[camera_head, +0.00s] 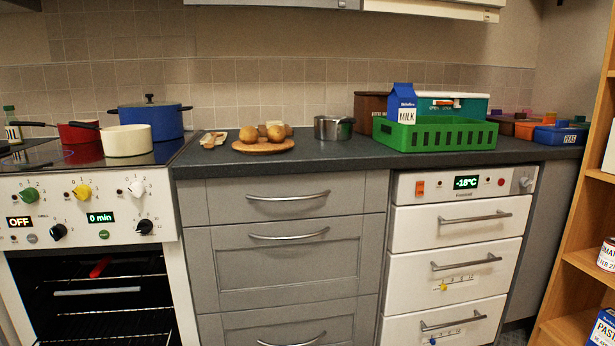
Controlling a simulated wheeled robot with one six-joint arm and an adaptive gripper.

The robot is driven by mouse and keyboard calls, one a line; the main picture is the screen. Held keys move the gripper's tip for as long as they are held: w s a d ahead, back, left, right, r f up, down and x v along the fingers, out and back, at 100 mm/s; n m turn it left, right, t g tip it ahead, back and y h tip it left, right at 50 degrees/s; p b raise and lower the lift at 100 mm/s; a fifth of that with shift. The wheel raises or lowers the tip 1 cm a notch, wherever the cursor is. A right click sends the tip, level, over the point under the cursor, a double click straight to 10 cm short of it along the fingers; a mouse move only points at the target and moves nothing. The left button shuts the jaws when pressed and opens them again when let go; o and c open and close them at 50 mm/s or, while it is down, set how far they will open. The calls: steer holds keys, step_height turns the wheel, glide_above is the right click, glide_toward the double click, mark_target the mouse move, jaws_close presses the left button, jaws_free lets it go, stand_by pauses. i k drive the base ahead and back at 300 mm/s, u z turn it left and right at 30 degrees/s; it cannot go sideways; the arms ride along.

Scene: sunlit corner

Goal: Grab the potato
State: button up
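Several round, yellow-brown potato-like items sit together on a round wooden board (265,147) on the dark counter, left of the middle of the head view. One potato (248,134) is at the left of the board. Another potato (276,133) is at the right, with more partly hidden behind it. My gripper is not in view, so I cannot see whether it is open or shut.
A steel pot (333,128) and a green crate (435,135) with a milk carton (402,104) stand right of the board. A wooden shelf (580,200) stands far right.

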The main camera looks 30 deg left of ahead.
mark_target(249, 136)
steer(key=u, duration=0.95)
steer(key=i, duration=0.9)
steer(key=u, duration=0.6)
